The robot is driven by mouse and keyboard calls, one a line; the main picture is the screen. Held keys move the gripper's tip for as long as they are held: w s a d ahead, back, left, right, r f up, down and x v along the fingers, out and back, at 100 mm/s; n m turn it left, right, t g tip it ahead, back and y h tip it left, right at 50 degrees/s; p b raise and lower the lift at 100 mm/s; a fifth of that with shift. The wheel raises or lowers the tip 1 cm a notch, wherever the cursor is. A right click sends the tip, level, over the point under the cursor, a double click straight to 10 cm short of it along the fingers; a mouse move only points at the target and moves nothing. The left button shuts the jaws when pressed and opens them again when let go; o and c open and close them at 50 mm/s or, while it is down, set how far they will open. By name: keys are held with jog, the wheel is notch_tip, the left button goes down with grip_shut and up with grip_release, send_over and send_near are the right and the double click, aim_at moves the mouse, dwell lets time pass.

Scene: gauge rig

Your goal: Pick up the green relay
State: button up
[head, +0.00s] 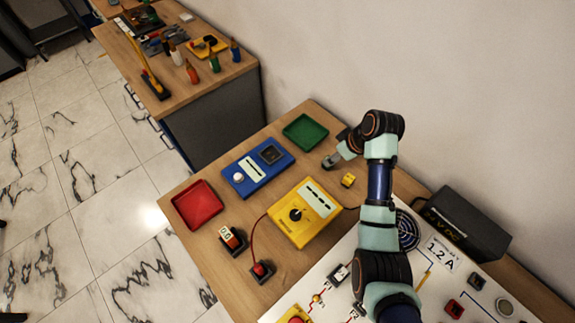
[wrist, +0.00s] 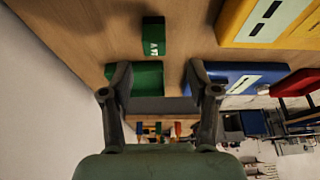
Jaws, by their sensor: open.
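The green relay (wrist: 153,36), a small green block with white markings, sits on the wooden table in the wrist view. I cannot make it out in the head view, where my gripper may hide it. My gripper (wrist: 158,82) is open, with nothing between its fingers. In the wrist view the relay appears beyond the fingertips, roughly in line with the gap between them, and apart from them. In the head view my gripper (head: 328,162) hangs over the table, near the green tray (head: 305,132). This tray also shows behind the left finger in the wrist view (wrist: 145,78).
A small yellow block (head: 348,180) lies right of my gripper. The yellow meter (head: 300,212) and blue box (head: 258,167) stand close by, and a red tray (head: 198,204) lies farther left. A white panel (head: 440,290) and dark box (head: 465,222) are on the right.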

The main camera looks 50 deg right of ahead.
jog(key=x, duration=0.2)
jog(key=b+x, duration=0.1)
jog(key=x, duration=0.2)
jog(key=b+x, duration=0.1)
jog(key=x, duration=0.1)
jog(key=shift+s+d+f, duration=0.25)
jog(key=shift+s+f, duration=0.05)
jog(key=shift+f, duration=0.1)
grip_shut()
